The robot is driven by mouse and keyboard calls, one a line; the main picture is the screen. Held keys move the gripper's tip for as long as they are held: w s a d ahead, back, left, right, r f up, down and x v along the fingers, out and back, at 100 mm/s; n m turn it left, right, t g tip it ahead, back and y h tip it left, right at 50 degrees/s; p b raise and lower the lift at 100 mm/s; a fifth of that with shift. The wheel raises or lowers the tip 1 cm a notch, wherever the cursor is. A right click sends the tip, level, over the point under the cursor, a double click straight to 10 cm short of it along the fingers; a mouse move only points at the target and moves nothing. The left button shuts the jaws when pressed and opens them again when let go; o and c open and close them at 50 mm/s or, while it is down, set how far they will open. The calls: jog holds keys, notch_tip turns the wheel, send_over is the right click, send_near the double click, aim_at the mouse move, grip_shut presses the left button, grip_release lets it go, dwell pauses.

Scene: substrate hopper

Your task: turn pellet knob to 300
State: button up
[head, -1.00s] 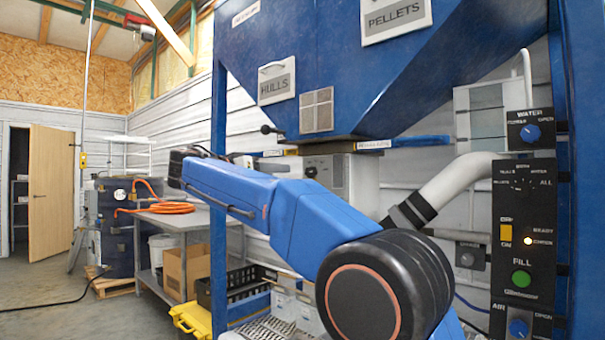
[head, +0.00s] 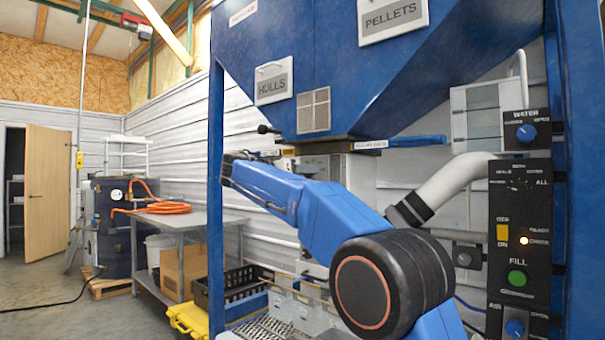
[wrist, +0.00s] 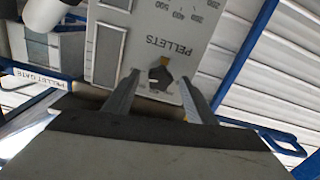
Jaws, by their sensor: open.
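The pellet knob (wrist: 160,77) is a small dark knob on a grey panel (wrist: 108,55) in the wrist view. The word PELLETS and numbers such as 500, 400 and 200 show upside down around it. A small yellowish mark is at its edge; I cannot read its exact setting. My gripper (wrist: 160,88) is open, with one finger at each side of the knob in the picture. I cannot tell whether the fingers touch it. In the head view my arm hides the knob, and the gripper cannot be made out there.
A PELLET GATE bar (wrist: 38,82) is left of the panel in the wrist view. The blue hopper (head: 330,60) hangs above my arm. A black control panel (head: 520,235) stands at right.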

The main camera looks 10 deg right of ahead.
jog(key=shift+d, duration=0.1)
jog(key=c, duration=1)
jog(key=shift+c, duration=0.2)
jog(key=shift+n, duration=0.3)
jog(key=n, duration=2.3)
jog(key=shift+f, duration=0.15)
